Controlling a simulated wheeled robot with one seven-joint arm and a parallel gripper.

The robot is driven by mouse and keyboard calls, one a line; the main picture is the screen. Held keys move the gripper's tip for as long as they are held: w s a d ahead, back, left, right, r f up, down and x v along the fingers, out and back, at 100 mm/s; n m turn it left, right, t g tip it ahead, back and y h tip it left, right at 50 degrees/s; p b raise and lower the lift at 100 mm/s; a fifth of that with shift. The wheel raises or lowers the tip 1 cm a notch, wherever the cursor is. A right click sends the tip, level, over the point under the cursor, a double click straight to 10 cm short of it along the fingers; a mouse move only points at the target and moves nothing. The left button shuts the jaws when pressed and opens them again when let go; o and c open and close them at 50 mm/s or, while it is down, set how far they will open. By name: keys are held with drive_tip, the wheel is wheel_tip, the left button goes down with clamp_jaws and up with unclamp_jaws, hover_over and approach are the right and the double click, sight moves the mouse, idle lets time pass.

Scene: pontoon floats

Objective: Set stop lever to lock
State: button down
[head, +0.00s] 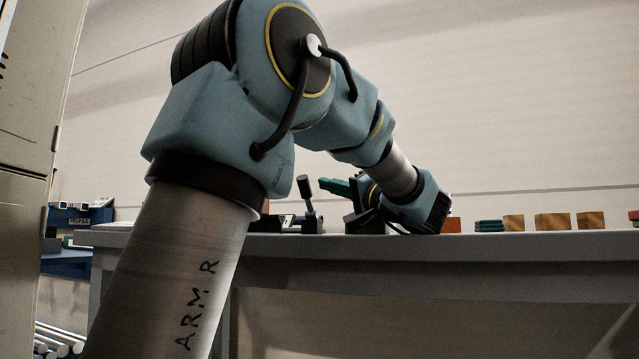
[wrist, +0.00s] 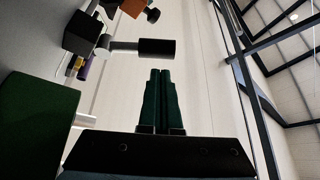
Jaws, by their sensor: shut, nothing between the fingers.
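The lever stands on the grey bench in the head view, with a dark grip (head: 303,186) on a thin rod above a dark base (head: 310,225). It leans slightly left there. In the wrist view its black grip (wrist: 158,48) and pale rod stick out from a dark block (wrist: 82,34). My gripper has green fingers (head: 323,184), pressed together and empty, beside the grip on its right in the head view. In the wrist view the fingertips (wrist: 160,72) are just short of the grip, with a small gap apparent. No lock marking is readable.
A dark green block (wrist: 35,120) is close beside my gripper in the wrist view. A green stack (head: 490,226) and several wooden blocks (head: 552,222) stand along the bench (head: 450,247) to the right. A tall cabinet (head: 25,150) is at far left.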

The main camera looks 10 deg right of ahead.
drive_tip(key=s+d+p, duration=0.1)
drive_tip(key=s+d, duration=0.5)
drive_tip(key=s, duration=0.3)
drive_tip(key=shift+d+p, duration=0.25)
drive_tip(key=shift+p, duration=0.1)
